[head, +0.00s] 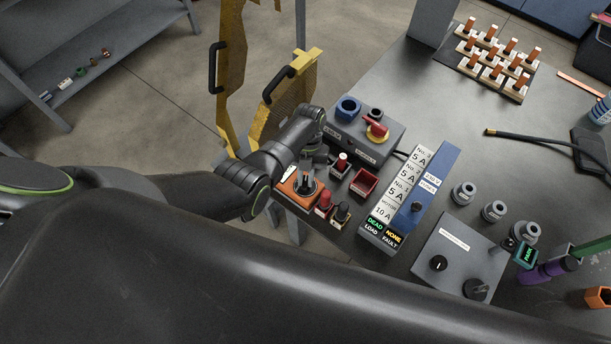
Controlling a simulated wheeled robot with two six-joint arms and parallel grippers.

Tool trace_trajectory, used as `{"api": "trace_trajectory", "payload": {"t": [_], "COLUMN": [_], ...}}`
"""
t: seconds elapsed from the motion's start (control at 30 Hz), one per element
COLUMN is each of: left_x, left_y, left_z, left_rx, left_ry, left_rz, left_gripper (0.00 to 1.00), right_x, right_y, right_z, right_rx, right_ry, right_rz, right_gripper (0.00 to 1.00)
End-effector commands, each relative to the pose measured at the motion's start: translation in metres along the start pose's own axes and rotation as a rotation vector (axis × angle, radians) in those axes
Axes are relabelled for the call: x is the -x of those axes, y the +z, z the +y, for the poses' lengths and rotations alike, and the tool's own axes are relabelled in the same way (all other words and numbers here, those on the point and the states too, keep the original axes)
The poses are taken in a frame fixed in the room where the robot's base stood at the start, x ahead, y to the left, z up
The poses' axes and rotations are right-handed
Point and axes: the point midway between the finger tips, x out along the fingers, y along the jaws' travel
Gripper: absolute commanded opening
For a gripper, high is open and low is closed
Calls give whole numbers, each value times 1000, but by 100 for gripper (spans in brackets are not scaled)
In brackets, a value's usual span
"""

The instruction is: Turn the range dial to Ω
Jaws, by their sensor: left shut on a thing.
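The orange meter (289,189) lies at the table's near left edge, with a pale patch on its left part. Its dark range dial (304,186) is partly covered by my gripper, and I cannot read its pointer or the Ω mark. My left gripper (309,174) reaches in from the left, comes down over the meter and is shut on the dial. My right gripper is not in view.
Beside the meter stand a red plug (324,201), a black plug (342,212) and a red open box (364,182). A grey box with a red and yellow switch (377,131) stands behind. A blue and white fuse panel (413,198) stands to the right.

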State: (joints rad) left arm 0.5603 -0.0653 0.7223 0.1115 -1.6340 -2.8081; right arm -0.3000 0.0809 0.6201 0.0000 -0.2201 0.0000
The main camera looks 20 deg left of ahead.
Motion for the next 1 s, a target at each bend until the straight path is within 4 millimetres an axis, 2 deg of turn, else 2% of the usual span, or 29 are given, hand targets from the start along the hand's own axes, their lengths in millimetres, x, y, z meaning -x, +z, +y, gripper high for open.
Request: {"api": "trace_trajectory", "payload": {"t": [0.37, 0.4, 0.57, 0.87, 1.0], "left_x": [-1, -1, -1, 2, 16], "left_y": [0, 0, 0, 0, 1], "left_z": [0, 0, 0, 0, 0], "left_rx": [-3, -3, -3, -3, -3], "left_ry": [1, 1, 1, 1, 0], "left_rz": [1, 1, 1, -1, -4], "left_gripper": [0, 18, 37, 37, 37], "right_x": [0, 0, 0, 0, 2], "right_y": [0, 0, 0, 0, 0], "right_z": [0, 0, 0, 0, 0], "right_rx": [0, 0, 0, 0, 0], "right_ry": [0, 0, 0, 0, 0], "right_rz": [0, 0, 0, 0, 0], "right_gripper": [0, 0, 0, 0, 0]}}
